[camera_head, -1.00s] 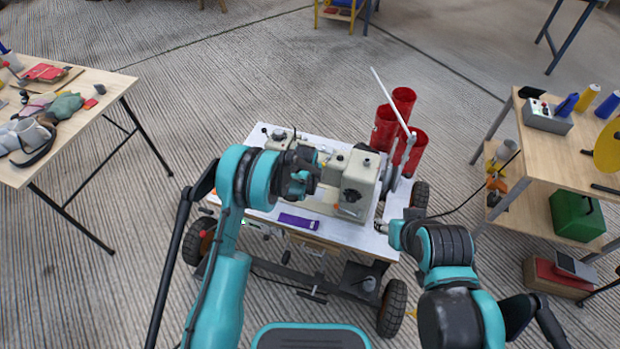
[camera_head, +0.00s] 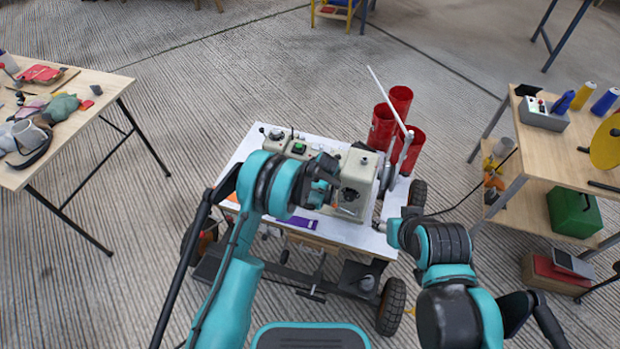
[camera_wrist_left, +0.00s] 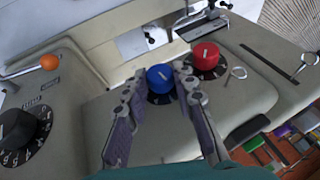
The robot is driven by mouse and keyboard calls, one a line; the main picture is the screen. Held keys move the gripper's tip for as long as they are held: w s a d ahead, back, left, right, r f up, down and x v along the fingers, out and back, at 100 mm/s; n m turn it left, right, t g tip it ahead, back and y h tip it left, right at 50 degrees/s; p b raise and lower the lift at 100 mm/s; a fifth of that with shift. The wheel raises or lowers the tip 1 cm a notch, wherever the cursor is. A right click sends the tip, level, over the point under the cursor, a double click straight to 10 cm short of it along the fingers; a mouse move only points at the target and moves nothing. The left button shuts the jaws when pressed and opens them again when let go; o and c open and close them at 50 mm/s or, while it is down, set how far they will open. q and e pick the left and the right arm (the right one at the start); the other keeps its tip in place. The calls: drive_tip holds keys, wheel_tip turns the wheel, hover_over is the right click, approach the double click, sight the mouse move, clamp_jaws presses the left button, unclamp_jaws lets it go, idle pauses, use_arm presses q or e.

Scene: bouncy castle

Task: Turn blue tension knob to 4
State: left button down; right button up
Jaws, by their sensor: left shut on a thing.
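The blue tension knob (camera_wrist_left: 159,76) sits on the sewing machine's pale face, its white pointer line facing up in the left wrist view. My left gripper (camera_wrist_left: 161,82) is shut on it, one finger at each side. A red knob (camera_wrist_left: 206,52) stands just right of it, beside the right finger. The dial numbers under the blue knob are largely hidden. In the head view the sewing machine (camera_head: 357,176) is partly behind my left arm, and the blue knob cannot be made out. My right gripper (camera_head: 380,226) is near the cart's right edge, too small to read.
A black numbered dial (camera_wrist_left: 20,130) and an orange-tipped lever (camera_wrist_left: 49,62) are at the left wrist view's left. Red cylinders (camera_head: 382,127) stand behind the machine. A purple item (camera_head: 300,222) lies on the cart top in front. Workbenches flank the cart.

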use_arm(q)
drive_tip(key=c, duration=1.5)
unclamp_jaws()
drive_tip(key=shift+r, duration=0.1)
drive_tip(key=v, duration=1.1)
drive_tip(key=shift+s+r, duration=0.2)
drive_tip(key=shift+r, duration=0.15)
drive_tip(key=shift+d, duration=0.15)
